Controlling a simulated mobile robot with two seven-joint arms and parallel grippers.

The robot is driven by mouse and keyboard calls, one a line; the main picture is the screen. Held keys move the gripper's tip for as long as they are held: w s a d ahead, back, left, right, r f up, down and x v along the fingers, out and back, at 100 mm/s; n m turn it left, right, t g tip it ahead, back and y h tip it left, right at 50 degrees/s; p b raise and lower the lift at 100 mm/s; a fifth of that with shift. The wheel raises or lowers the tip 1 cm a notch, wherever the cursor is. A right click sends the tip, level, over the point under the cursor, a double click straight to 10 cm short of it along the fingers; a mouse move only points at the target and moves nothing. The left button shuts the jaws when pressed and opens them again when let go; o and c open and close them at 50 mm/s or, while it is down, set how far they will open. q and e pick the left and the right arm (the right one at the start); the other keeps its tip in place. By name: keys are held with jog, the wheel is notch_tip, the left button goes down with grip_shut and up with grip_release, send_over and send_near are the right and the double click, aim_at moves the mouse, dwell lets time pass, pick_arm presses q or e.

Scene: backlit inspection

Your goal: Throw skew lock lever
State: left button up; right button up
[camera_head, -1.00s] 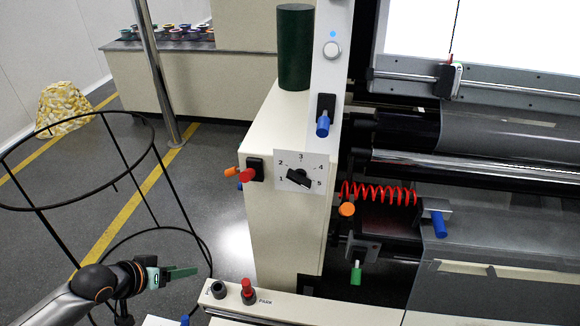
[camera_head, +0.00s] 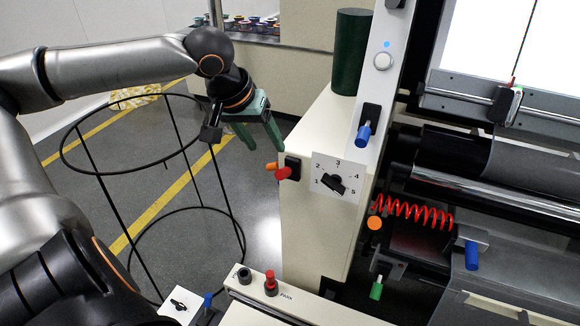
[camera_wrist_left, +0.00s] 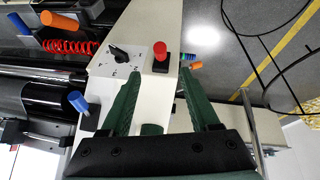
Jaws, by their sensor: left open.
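Several coloured levers are in view, and no label shows which one is the skew lock. A red lever (camera_head: 283,173) on a black block and an orange lever (camera_head: 270,166) stick out from the cream cabinet's left side; the red one also shows in the wrist view (camera_wrist_left: 161,47). A blue lever (camera_head: 363,133) is on the upright panel, another blue one (camera_head: 472,256) at the rollers, and a green-tipped one (camera_head: 376,290) below. My left gripper (camera_head: 262,146), green-fingered, is open and empty, pointing down just above and left of the red and orange levers.
A numbered dial (camera_head: 337,181) is on the cabinet face. A dark green cylinder (camera_head: 351,52) stands on top. A black wire frame (camera_head: 130,168) stands on the floor at left. A red-capped knob (camera_head: 270,284) is on the low front ledge.

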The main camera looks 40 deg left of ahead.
aim_at(281, 171)
pick_arm(q)
jog(key=shift+b+x, duration=0.75)
jog(key=shift+x, duration=5.25)
jog(key=shift+a, duration=0.1)
grip_shut()
